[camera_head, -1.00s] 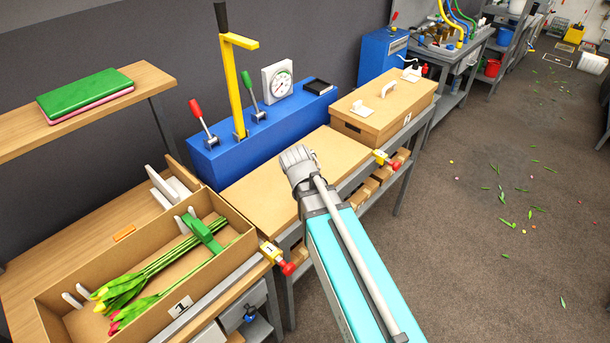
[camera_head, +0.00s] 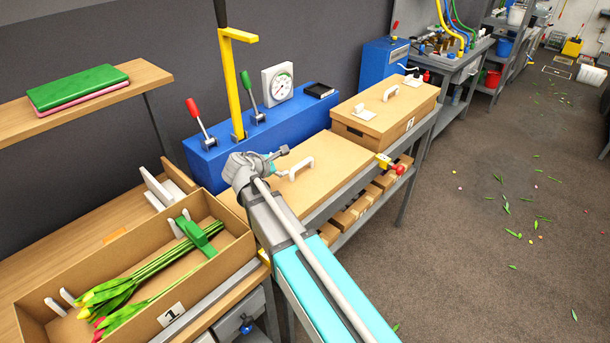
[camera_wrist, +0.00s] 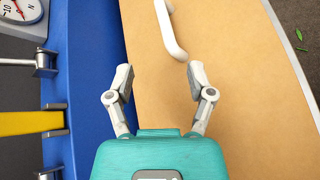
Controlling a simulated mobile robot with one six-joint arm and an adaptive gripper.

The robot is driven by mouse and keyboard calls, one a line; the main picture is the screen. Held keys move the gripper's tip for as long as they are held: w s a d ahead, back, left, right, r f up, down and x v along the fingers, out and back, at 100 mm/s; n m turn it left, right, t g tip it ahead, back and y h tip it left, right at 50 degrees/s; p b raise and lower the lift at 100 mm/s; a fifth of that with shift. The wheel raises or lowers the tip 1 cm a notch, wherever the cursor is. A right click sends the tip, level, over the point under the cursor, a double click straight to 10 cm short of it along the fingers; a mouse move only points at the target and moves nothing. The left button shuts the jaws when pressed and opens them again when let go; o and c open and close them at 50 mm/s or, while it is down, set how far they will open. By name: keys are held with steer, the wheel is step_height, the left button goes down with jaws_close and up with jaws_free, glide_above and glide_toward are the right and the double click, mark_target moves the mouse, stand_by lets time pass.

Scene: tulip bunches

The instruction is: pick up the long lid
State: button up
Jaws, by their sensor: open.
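The long lid (camera_head: 335,161) is a flat tan board with a white bar handle (camera_head: 301,167) on top. It lies on the workbench in front of the blue machine. In the wrist view the long lid (camera_wrist: 225,95) fills the right side, and its handle (camera_wrist: 170,28) shows at the top centre, beyond the fingers. My gripper (camera_head: 277,154) is above the lid's left part, close to the handle in the head view. In the wrist view my gripper (camera_wrist: 160,75) has its two fingers apart with nothing between them. The lid's near left part is hidden by my arm.
A blue machine (camera_head: 215,163) with a yellow lever (camera_head: 235,90) stands along the lid's back edge. A lidded box (camera_head: 385,110) stands to the right. An open box (camera_head: 200,298) of tulips is at the left. The floor at the right has scattered leaves.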

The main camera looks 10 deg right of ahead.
mark_target(302, 164)
steer(key=b+x, duration=0.4)
steer(key=x, duration=0.3)
steer(key=shift+w+d+f, duration=0.1)
steer(key=shift+f, duration=0.15)
steer(key=shift+w+d+f, duration=0.15)
steer(key=shift+w+d, duration=0.2)
steer(key=shift+d, duration=0.05)
steer(key=shift+f+b+x, duration=0.15)
steer(key=shift+b+x, duration=0.65)
steer(key=shift+x, duration=0.25)
steer(key=shift+f+b+x, duration=0.2)
steer(key=shift+b+x, duration=0.55)
steer(key=shift+x, duration=0.3)
steer(key=shift+w+d+f, duration=0.2)
steer(key=shift+d, duration=0.05)
